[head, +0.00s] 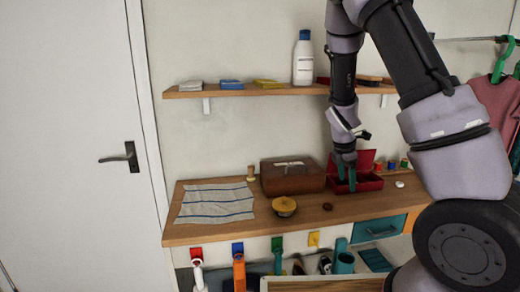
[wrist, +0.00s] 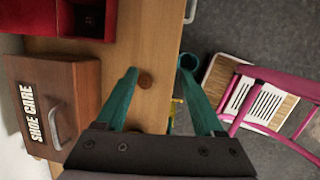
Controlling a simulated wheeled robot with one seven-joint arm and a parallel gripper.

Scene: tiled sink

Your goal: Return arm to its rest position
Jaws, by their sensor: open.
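My gripper (head: 346,181) hangs down over the right part of the wooden counter, in front of the open red box in the head view. Its two teal fingers are spread apart and hold nothing. In the wrist view my gripper (wrist: 158,70) shows the fingers wide open. A small brown round thing (wrist: 145,80) lies on the counter and shows between the fingers; it also shows in the head view (head: 328,206). My arm comes down from the upper right of the head view.
The red box (head: 369,183) and a brown shoe care box (head: 293,178) stand on the counter. A yellow-topped pot (head: 284,206) and a striped cloth (head: 216,203) lie left. A shelf (head: 240,91) with a white bottle (head: 303,58) is above. Hooks hang below the counter.

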